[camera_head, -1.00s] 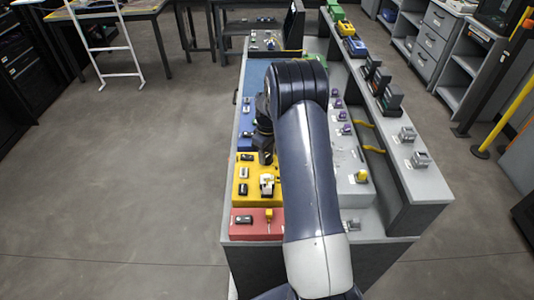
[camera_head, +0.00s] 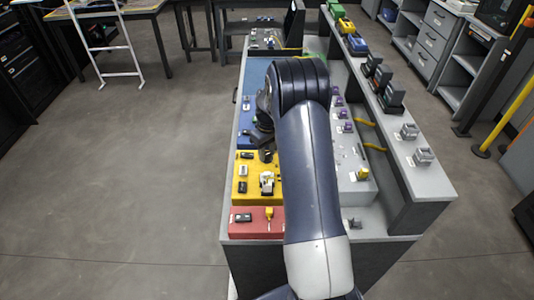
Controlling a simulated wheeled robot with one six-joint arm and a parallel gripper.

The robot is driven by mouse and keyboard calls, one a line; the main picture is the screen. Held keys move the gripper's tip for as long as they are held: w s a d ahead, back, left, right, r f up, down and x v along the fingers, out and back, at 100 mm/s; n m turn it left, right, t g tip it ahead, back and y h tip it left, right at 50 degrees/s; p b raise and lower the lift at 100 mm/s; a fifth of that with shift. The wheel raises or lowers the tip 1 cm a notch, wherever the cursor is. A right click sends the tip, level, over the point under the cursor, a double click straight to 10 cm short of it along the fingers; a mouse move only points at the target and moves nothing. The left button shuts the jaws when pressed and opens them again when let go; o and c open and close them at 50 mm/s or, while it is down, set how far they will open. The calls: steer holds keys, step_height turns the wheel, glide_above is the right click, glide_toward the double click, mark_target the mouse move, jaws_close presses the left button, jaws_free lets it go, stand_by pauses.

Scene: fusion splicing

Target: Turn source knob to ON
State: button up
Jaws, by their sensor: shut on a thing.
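My gripper (camera_head: 267,155) is small and dark in this view, pointing down at the back edge of the yellow block (camera_head: 240,198), by its border with the blue block (camera_head: 243,140). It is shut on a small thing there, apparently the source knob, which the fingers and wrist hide. The knob's ON mark and its angle cannot be read. My arm crosses the bench from the front and covers part of the blocks.
A red block (camera_head: 250,232) with small parts lies at the bench's front left. A light grey panel (camera_head: 352,198) with purple and yellow parts is right of my arm. The raised grey shelf (camera_head: 408,178) holds several devices. Open floor lies left.

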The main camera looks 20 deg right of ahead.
steer(key=m+b, duration=0.1)
steer(key=m, duration=0.2)
steer(key=shift+f+m, duration=0.1)
steer(key=shift+m, duration=0.3)
steer(key=m+b, duration=0.1)
steer(key=m, duration=0.2)
steer(key=shift+m, duration=0.3)
steer(key=m+b, duration=0.1)
steer(key=m, duration=0.3)
steer(key=shift+m+t+b, duration=0.3)
steer(key=shift+m+b, duration=0.05)
steer(key=shift+m, duration=1.55)
steer(key=o, duration=1)
steer(key=shift+r, duration=0.25)
